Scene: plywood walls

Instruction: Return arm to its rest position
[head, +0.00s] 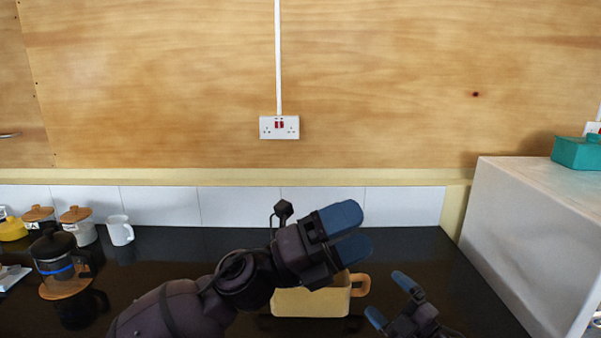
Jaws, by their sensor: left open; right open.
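My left arm comes in from the lower left. My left gripper (349,233) is the higher one, with blue fingertips pointing right; it is open, with a narrow gap and nothing seen between the fingers. It is in front of and partly hides a cream container with a tan handle (310,302) on the dark counter. My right gripper (389,299) is at the bottom, right of the container. Its blue fingertips are apart and point up and left; it is open and empty.
On the dark counter (190,260) at left stand a glass coffee pot (56,256), lidded jars (78,226) and a white mug (120,231). A white cabinet (540,240) bounds the right side, with a teal container (577,152) on top. Plywood wall with a socket (279,127) behind.

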